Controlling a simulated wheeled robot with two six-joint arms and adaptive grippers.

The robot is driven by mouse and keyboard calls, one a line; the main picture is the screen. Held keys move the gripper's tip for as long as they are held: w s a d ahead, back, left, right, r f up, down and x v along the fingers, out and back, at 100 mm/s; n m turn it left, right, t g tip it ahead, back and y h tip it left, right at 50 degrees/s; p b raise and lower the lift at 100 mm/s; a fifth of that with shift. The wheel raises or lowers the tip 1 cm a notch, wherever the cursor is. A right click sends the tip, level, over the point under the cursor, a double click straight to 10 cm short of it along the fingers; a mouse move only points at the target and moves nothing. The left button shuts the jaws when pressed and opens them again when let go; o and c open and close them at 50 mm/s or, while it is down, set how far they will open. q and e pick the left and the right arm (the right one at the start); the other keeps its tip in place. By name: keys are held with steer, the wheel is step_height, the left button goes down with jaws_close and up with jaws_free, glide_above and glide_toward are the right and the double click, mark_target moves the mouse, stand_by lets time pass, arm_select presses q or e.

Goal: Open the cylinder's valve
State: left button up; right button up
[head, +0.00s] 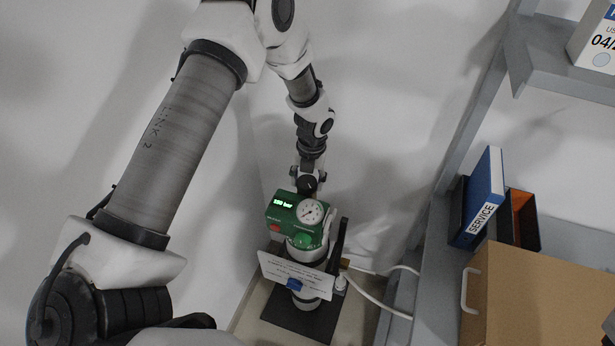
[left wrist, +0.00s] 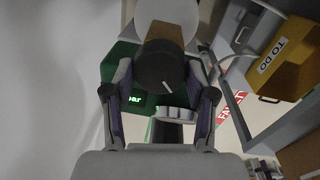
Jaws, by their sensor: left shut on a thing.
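The gas cylinder (head: 305,303) stands upright in a dark stand, with a green regulator head (head: 284,212) on top. The head has a lit display, a round white gauge (head: 310,212) and a green knob (head: 303,241). The black valve knob (head: 306,184) is at the far side of the head. In the left wrist view, the black valve knob (left wrist: 158,66) shows a white line pointing to the lower right. My left gripper (head: 307,172) is shut on this knob, one finger on each side; the contact is partly hidden in the head view. My right gripper is not in view.
A white label plate (head: 298,277) hangs at the cylinder's front. A pale hose (head: 385,308) runs right. A grey shelf at right holds a blue service binder (head: 485,200) and a cardboard box (head: 530,300). A white wall is close at left.

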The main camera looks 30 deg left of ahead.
mark_target(311, 183)
arm_select(q)
steer(key=shift+s+f+m+p, duration=0.15)
steer(key=shift+m+p, duration=0.25)
steer(key=shift+m, duration=0.9)
steer(key=o, duration=1.2)
steer(key=shift+r, duration=0.25)
steer(key=r, duration=0.7)
steer(key=d+r, duration=0.1)
steer(key=r, duration=0.3)
steer(key=shift+r, duration=0.3)
